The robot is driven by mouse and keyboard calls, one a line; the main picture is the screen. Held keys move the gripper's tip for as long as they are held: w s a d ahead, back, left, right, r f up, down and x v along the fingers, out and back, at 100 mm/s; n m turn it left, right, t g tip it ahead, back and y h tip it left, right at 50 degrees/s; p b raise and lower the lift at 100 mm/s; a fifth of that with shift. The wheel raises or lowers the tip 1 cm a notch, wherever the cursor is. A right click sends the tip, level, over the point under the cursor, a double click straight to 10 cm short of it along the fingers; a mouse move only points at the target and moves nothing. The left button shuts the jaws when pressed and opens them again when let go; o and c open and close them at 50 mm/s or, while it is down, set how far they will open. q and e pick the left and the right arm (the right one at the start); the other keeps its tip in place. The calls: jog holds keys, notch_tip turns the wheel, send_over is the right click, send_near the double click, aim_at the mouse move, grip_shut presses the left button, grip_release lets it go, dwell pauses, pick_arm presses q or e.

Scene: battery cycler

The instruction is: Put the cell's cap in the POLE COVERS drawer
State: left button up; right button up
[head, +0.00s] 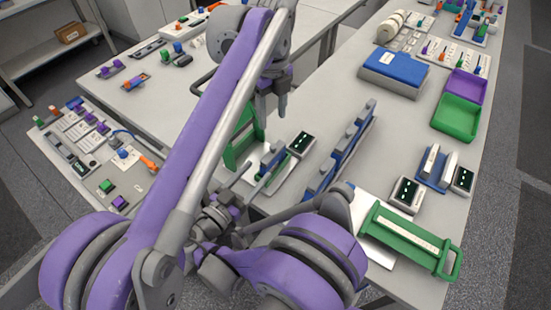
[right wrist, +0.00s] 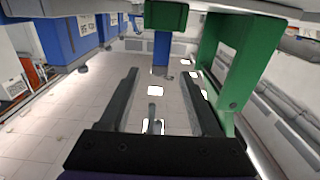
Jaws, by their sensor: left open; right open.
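The green drawer-like unit (head: 415,238) with a pale label strip and loop handle lies at the front right in the head view; its wording is too small to read. A slim blue and grey piece, perhaps the cell (head: 268,168), lies on the table beside a green bracket (head: 243,140). I cannot make out a separate cap. My left gripper (head: 281,98) is open, pointing down above the table behind that bracket. My right gripper (right wrist: 162,78) is open and empty in the right wrist view. A green bracket (right wrist: 238,65) stands close to its right finger. My arms hide part of the table.
A blue rack (head: 340,155) with grey knobs stands mid-table. A small black display (head: 301,143) is left of it. A blue-lidded box (head: 394,72), a green tray (head: 456,118) and a purple tray (head: 467,86) stand farther back. Bare table lies between rack and trays.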

aim_at(279, 147)
jog(key=x, duration=0.9)
grip_shut()
dwell(1.3)
